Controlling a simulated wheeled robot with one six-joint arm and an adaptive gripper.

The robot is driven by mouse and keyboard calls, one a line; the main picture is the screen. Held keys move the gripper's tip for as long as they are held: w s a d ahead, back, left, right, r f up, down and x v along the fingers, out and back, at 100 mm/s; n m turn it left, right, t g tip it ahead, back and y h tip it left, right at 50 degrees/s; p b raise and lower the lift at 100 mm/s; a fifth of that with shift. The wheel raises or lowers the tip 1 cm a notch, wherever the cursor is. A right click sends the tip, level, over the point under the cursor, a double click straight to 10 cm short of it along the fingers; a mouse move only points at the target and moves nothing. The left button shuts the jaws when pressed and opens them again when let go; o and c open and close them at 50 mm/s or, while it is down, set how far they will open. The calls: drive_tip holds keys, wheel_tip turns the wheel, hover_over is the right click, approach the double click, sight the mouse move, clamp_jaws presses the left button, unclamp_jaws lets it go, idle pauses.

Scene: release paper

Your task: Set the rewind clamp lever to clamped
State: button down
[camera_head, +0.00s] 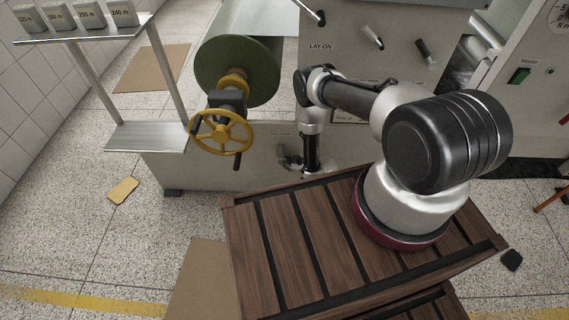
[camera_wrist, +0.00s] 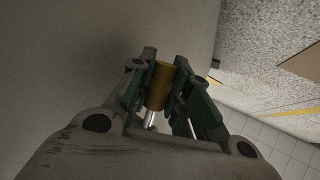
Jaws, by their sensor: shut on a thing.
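My gripper (camera_wrist: 160,85) is shut on the brownish-yellow cylindrical grip of a lever (camera_wrist: 158,87), with the green-padded fingers on either side of it. A bright metal rod shows below the grip. In the head view my gripper (camera_head: 291,161) is low against the front panel of the machine (camera_head: 210,168), under a small label. The lever is hidden there by the gripper and arm, so its set position cannot be told.
A yellow handwheel (camera_head: 222,132) and a dark green roll (camera_head: 238,72) stand left of my arm. Black-handled levers (camera_head: 372,38) sit on the LAY-ON panel above. A wooden slatted top (camera_head: 290,240) is in front. A shelf (camera_head: 85,32) with several blocks stands at the left.

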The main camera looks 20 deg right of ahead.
drive_tip(key=shift+s+d+r+n+g+h, duration=0.15)
drive_tip(key=shift+d+r+n+g+h, duration=0.2)
drive_tip(key=shift+h, duration=0.35)
drive_tip(key=shift+s+d+r+n+g+h, duration=0.1)
drive_tip(key=shift+d+r+n+g+h, duration=0.25)
drive_tip(key=shift+h, duration=0.35)
drive_tip(key=shift+d+f, duration=0.1)
drive_tip(key=c, duration=1.6)
unclamp_jaws()
drive_tip(key=v, duration=1.2)
